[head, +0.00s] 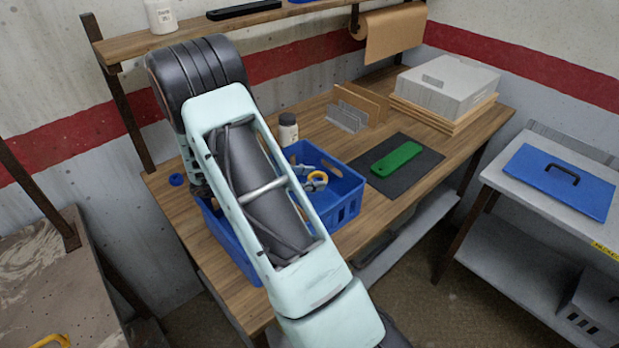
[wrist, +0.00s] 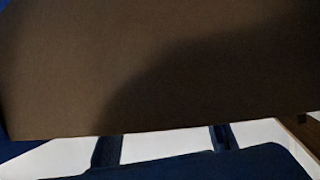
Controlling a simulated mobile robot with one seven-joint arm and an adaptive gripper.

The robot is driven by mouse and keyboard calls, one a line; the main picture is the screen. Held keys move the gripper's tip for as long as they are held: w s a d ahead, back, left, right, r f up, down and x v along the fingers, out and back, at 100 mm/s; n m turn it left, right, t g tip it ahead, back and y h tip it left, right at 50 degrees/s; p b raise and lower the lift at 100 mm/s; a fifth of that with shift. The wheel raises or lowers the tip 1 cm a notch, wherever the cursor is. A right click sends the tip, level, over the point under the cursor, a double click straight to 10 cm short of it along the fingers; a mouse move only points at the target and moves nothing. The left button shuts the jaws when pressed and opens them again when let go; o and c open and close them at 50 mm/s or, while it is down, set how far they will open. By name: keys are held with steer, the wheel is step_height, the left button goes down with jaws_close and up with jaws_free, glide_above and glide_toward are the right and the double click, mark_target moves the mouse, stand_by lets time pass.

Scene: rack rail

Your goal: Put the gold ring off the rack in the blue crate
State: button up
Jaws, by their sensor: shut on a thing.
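The blue crate (head: 345,199) stands on the wooden bench in the head view, its middle covered by my arm. A gold ring-shaped thing (head: 317,181) shows inside the right part of the crate, beside pale grey pieces; I cannot tell whether it lies loose there. My gripper is hidden behind my arm in the head view, and its fingers do not show in the wrist view. The wrist view is mostly a shaded brown surface, with dark blue bars and a blue edge along the bottom. No rack can be made out.
A green bar (head: 397,158) lies on a dark mat (head: 425,154) to the right. A grey box (head: 448,84) sits on boards at the back right. A shelf (head: 130,44) runs above the bench.

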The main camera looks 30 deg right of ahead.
steer(key=shift+f, duration=0.55)
steer(key=o, duration=1.2)
steer(key=shift+f, duration=0.1)
steer(key=shift+c, duration=0.2)
steer(key=shift+r, duration=0.35)
steer(key=s+v, duration=0.1)
steer(key=v, duration=0.6)
steer(key=shift+w+a+r, duration=0.3)
steer(key=shift+w+r, duration=0.15)
steer(key=shift+w, duration=0.1)
steer(key=shift+d, duration=0.1)
